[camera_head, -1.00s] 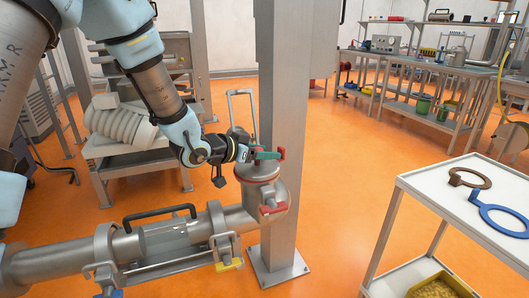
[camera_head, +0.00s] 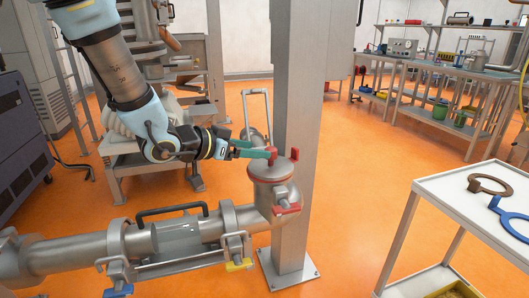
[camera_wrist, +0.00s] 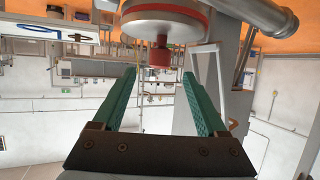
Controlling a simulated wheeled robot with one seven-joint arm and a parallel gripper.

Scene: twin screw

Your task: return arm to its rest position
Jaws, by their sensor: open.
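My gripper (camera_head: 254,149) has green fingers and is open. It is just left of the top of the steel pipe fitting (camera_head: 274,190), which has a red seal ring under its lid. A red knob (camera_head: 271,153) on that fitting is right by the fingertips. In the wrist view my two fingers (camera_wrist: 158,75) stand wide apart with nothing between them. The red knob (camera_wrist: 160,55) and the round capped fitting (camera_wrist: 160,22) show beyond the tips. The head view does not show whether a finger touches the knob.
A steel post (camera_head: 292,120) stands just behind the fitting. A horizontal pipe with a sight glass (camera_head: 178,232) and black handle runs to the left. A white cart (camera_head: 450,205) with a brown ring and a blue ring is at right. Orange floor between is clear.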

